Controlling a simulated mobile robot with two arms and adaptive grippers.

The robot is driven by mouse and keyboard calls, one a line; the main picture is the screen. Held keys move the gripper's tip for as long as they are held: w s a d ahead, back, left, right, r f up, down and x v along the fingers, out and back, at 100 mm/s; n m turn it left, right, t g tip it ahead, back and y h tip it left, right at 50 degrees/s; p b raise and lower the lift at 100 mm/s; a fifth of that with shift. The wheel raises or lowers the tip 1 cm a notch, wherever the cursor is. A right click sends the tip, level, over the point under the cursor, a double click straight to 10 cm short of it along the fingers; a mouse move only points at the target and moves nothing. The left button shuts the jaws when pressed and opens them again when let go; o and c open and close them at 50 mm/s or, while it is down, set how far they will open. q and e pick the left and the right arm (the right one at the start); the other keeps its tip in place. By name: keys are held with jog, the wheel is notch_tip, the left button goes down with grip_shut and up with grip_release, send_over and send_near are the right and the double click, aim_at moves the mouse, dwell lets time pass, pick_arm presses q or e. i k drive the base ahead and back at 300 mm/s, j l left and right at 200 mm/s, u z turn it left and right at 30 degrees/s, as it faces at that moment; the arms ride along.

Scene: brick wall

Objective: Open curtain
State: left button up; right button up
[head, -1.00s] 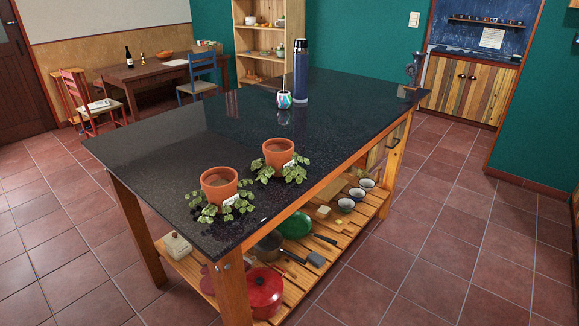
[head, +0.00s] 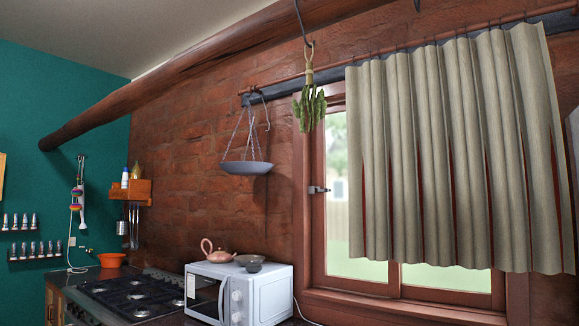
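A beige pleated curtain (head: 425,160) hangs from a rod (head: 440,38) across the top of a wooden-framed window (head: 340,205) in the head view. It covers most of the window. A strip of glass at the left and a low strip under the curtain's hem are uncovered. The curtain's right edge lies near the right side of the picture. Neither of my grippers is in view.
A white microwave (head: 238,293) with a teapot (head: 214,251) on top stands below left of the window. A stove (head: 130,293) is farther left. A hanging scale pan (head: 246,168) and a green bunch (head: 309,108) hang by the curtain's left side.

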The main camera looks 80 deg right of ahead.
aim_at(361, 216)
jog(key=z, duration=0.5)
jog(key=i+z, duration=0.15)
jog(key=z, duration=0.3)
jog(key=i+z, duration=0.1)
jog(key=z, duration=0.4)
jog(key=i+z, duration=0.1)
jog(key=z, duration=0.4)
jog(key=j+z, duration=0.1)
jog(key=z, duration=0.4)
jog(key=i+j+z, duration=0.1)
jog(key=z, duration=0.35)
jog(key=i+j+z, duration=0.15)
jog(key=j+z, duration=0.85)
jog(key=j, duration=0.15)
jog(key=j+z, duration=0.5)
jog(key=j, duration=0.15)
jog(key=k+j, duration=0.1)
jog(key=j, duration=0.35)
jog(key=k+j, duration=0.1)
jog(key=j, duration=0.4)
jog(key=k+j+z, duration=0.1)
jog(key=j, duration=0.35)
jog(key=k+j, duration=0.15)
jog(key=j, duration=0.3)
jog(key=i+j, duration=0.15)
jog(key=i, duration=0.3)
jog(key=i+j, duration=0.1)
jog(key=i, duration=0.35)
